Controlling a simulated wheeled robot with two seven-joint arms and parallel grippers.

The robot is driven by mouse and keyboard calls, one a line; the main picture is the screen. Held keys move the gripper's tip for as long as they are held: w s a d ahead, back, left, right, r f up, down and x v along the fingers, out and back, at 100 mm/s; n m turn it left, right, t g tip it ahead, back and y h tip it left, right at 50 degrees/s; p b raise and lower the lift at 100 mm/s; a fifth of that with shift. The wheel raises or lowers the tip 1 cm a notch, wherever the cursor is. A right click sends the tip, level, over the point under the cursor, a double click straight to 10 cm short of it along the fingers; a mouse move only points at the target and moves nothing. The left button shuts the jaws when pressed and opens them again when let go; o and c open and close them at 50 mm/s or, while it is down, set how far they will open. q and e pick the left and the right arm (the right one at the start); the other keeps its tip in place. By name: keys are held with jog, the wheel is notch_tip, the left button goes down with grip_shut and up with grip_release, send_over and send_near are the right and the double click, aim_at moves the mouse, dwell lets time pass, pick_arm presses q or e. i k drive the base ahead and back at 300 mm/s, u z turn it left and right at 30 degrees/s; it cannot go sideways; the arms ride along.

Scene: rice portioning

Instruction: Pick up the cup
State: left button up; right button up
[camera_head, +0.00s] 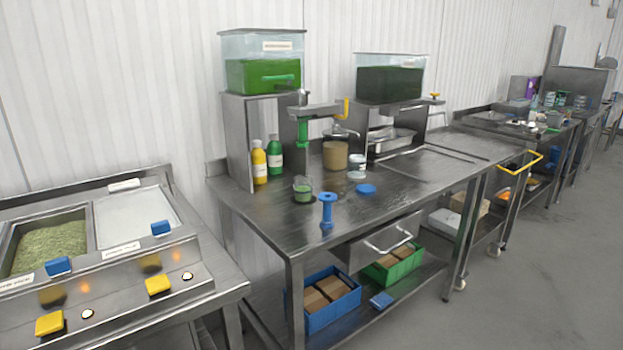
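A small clear cup (303,192) with green contents stands upright on the steel table (245,200), left of a blue spool-shaped tool (327,211). A larger brown cup-like container (335,155) stands behind it under a metal dispenser spout. A small white tub (357,166) stands to its right. I cannot tell which of these is the task's cup. Neither of my grippers is in view.
Yellow and green bottles (259,166) stand at the table's back left. A blue disc (366,189) lies on the table. Two green-filled bins (262,75) stand on raised supports. A rice warmer (100,240) is at the left. The table's right side is mostly clear.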

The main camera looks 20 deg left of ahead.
aim_at(302, 184)
jog(key=z, duration=1)
jog(key=i, duration=2.05)
jog(key=u, duration=2.6)
